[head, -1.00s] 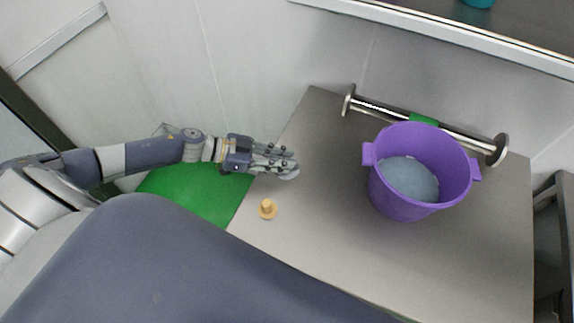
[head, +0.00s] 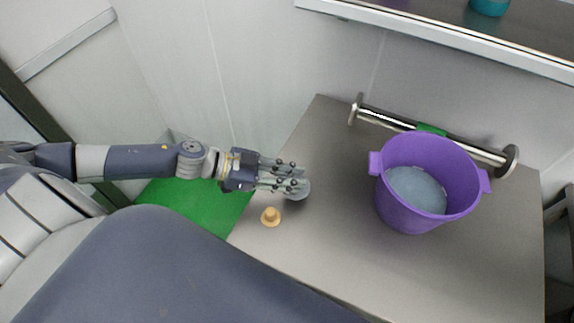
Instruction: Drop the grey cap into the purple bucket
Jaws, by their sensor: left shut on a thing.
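The grey cap (head: 301,189) is a round grey piece at the tips of my left gripper (head: 291,183). The gripper is shut on it and holds it over the left part of the grey table; its height above the table is hard to tell. The purple bucket (head: 431,160) stands upright on the right part of the table, to the right of the gripper and apart from it. A blue-grey rounded mass shows inside the bucket. My right gripper is not in view.
A metal bar with round end discs (head: 473,152) lies behind the bucket. A shelf (head: 450,42) with a teal item (head: 490,7) is at the top right. The table between gripper and bucket is clear.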

